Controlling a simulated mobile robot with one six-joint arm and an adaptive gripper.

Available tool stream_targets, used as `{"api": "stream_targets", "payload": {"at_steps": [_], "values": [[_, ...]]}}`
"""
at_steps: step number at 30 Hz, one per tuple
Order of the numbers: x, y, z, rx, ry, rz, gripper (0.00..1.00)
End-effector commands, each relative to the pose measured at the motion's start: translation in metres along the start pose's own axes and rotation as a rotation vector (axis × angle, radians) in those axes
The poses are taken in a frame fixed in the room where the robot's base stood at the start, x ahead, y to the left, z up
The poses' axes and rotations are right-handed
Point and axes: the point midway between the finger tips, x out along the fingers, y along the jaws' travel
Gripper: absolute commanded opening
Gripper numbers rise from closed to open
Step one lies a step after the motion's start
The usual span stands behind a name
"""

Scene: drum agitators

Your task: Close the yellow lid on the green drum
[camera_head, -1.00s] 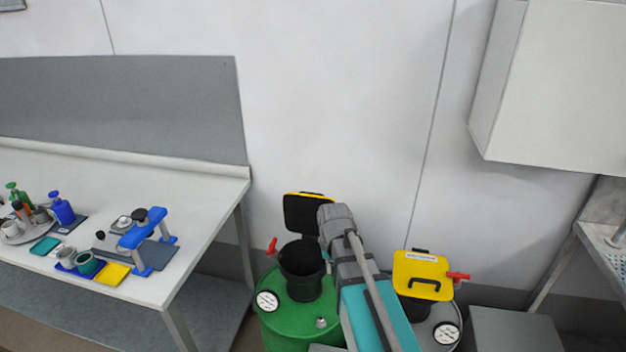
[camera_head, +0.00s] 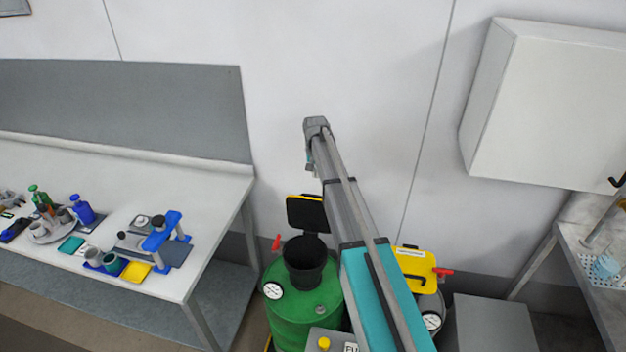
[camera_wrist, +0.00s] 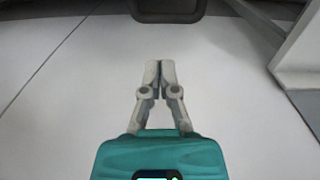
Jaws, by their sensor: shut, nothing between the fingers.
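The green drum (camera_head: 298,315) stands on the floor, left of my arm in the head view. A black funnel-like neck (camera_head: 306,262) sits open on its top. Its lid (camera_head: 305,212) stands upright behind the neck, open, with its black underside facing me and a thin yellow edge. My gripper (camera_wrist: 160,64) is shut and empty in the wrist view. In the head view my wrist is raised above the lid, in front of the wall, apart from the lid. A dark rounded panel at the top edge of the wrist view looks like the lid, partly cut off.
A second drum with a yellow lid (camera_head: 413,262) stands right of my arm, partly hidden by it. A red handle (camera_head: 277,241) sticks up beside the green drum's neck. A cluttered workbench (camera_head: 218,188) stands left. A wall cabinet (camera_head: 540,110) hangs right. The wall above the drums is clear.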

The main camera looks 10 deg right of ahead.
Motion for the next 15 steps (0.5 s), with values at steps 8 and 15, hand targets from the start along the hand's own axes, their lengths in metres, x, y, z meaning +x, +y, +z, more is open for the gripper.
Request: {"api": "stream_targets", "payload": {"at_steps": [8,15], "values": [[-0.026,-0.013,-0.043,0.04,0.002,0.001,0.0],[-0.026,-0.014,-0.046,0.047,0.002,0.001,0.0]]}}
